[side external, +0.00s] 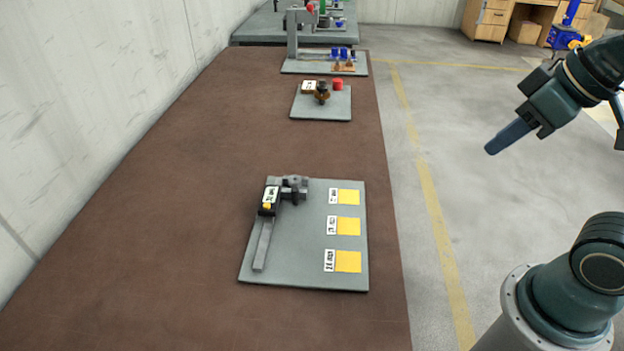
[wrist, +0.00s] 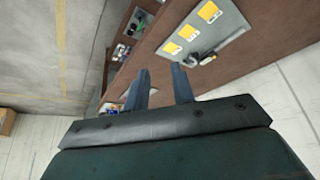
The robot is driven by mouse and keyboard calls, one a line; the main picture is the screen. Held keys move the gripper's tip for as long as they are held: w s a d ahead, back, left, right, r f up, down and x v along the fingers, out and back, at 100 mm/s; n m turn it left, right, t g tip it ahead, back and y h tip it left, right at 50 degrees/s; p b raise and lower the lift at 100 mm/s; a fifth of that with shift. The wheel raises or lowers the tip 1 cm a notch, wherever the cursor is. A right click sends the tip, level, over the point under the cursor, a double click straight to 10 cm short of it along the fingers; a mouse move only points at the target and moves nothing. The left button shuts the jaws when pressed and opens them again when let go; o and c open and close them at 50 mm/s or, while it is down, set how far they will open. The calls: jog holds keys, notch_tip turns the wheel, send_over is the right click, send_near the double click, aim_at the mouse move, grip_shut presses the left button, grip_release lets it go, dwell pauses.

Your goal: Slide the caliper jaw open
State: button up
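The caliper (side external: 263,243) lies on a grey plate (side external: 300,270) on the brown bench. Its long grey bar runs towards the front. Whether the jaws touch is too small to tell. The caliper is small in the wrist view (wrist: 207,57), on the plate (wrist: 235,50). My gripper (side external: 490,150) is up in the air, right of the bench and well away from the caliper. In the wrist view its two fingers (wrist: 160,70) are apart and empty.
Three yellow squares (side external: 348,227) with white labels line the plate's right side. Farther along the bench (side external: 190,200) are a smaller plate (side external: 310,112) with a red piece and another plate (side external: 300,69) with a stand. A wall (side external: 80,90) borders the left; bench beside the caliper is clear.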

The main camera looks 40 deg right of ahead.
jog(key=w+a+r+n+g+y, duration=0.1)
jog(key=w+a+r+n, duration=0.15)
jog(key=w, duration=0.35)
jog(key=w+a+r+n+g+y, duration=0.1)
jog(key=w+a+r+n, duration=0.1)
jog(key=w+a+n, duration=0.3)
jog(key=n+g+y, duration=0.2)
jog(key=n+g, duration=0.2)
jog(key=n, duration=0.6)
send_over(296, 187)
jog(key=s+d, duration=0.3)
jog(key=d, duration=0.1)
notch_tip(296, 187, down, 7)
jog(key=w+f+n+g, duration=0.1)
jog(key=w+f+n, duration=0.4)
jog(key=f, duration=0.5)
jog(key=shift+w+n+g, duration=0.2)
jog(key=shift+n+g, duration=0.2)
jog(key=shift+n, duration=0.15)
jog(key=shift+a+f, duration=0.1)
jog(key=shift+f, duration=0.05)
jog(key=shift+d+x, duration=0.15)
jog(key=shift+x, duration=3.15)
jog(key=shift+d+x, duration=0.1)
jog(key=shift+x, duration=3.2)
